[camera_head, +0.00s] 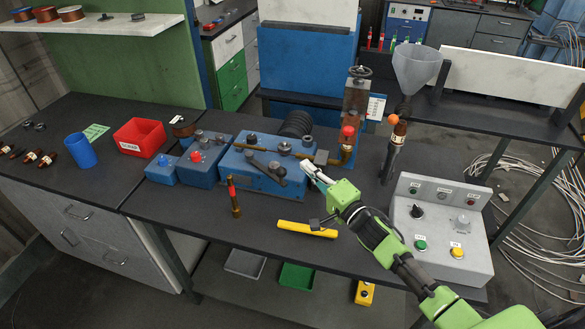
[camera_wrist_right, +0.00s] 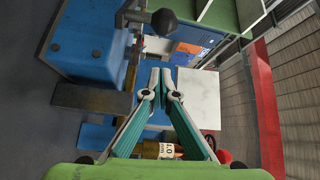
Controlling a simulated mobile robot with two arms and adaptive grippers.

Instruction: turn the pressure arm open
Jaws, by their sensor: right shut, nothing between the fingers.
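The blue machine (camera_head: 235,165) stands on the dark workbench and carries several grey levers and knobs. In the right wrist view the fingertips (camera_wrist_right: 160,72) meet in front of blue surfaces. There the machine (camera_wrist_right: 85,40) is at the left, with a black ball knob (camera_wrist_right: 162,20) above the fingertips. I see no contact with the lever. My left gripper is not in view.
A red-tipped tool (camera_head: 234,197) stands in front of the machine. A yellow bar (camera_head: 306,229) lies at the bench front. A control box (camera_head: 440,228) stands right, and a funnel (camera_head: 415,68) behind. A red bin (camera_head: 139,137) and blue cup (camera_head: 80,150) are left.

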